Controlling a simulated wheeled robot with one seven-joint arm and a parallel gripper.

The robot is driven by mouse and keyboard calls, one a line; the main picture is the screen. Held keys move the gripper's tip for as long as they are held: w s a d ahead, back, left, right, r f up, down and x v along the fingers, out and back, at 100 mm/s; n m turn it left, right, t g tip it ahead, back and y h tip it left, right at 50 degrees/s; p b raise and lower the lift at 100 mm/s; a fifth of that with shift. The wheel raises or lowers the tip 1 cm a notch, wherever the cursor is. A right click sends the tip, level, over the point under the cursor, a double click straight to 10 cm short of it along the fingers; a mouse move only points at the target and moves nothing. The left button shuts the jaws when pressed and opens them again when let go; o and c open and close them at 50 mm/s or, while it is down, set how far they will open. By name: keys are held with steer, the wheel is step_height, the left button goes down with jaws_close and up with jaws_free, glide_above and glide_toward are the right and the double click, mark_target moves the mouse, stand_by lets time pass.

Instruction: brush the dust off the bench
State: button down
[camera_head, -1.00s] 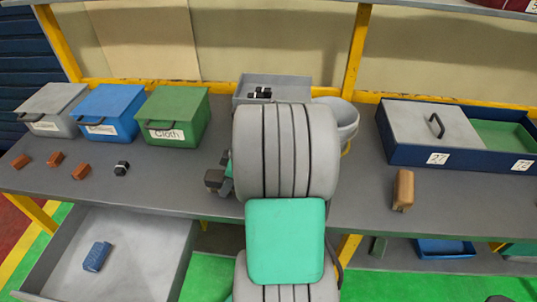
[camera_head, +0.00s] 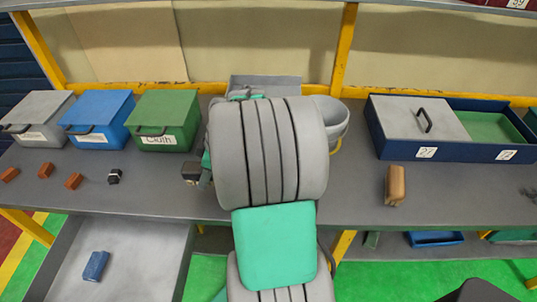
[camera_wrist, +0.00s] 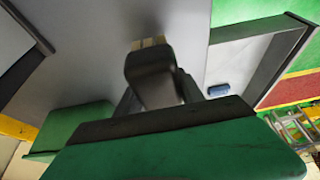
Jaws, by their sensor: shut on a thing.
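My gripper (camera_head: 197,173) is low over the bench, just right of the green Cloth box, and mostly hidden behind my arm in the head view. In the wrist view the dark gripper (camera_wrist: 152,75) is shut, and a small tan, striped end (camera_wrist: 149,43) shows beyond it. It looks like part of a brush; most of it is hidden. The grey bench top (camera_head: 300,215) runs across the head view. No dust is clear on the visible bench; a small dark patch (camera_head: 530,191) at the right edge is too small to tell.
Grey (camera_head: 38,118), blue (camera_head: 97,118) and green (camera_head: 163,120) lidded boxes stand at the left, with several small blocks before them. A brown block (camera_head: 395,186) stands before the navy tray (camera_head: 440,150). An open drawer (camera_head: 140,255) holds a blue block (camera_head: 96,266). A bucket (camera_head: 335,125) stands behind my arm.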

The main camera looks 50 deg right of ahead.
steer(key=shift+r+p, duration=0.65)
steer(key=shift+r, duration=0.65)
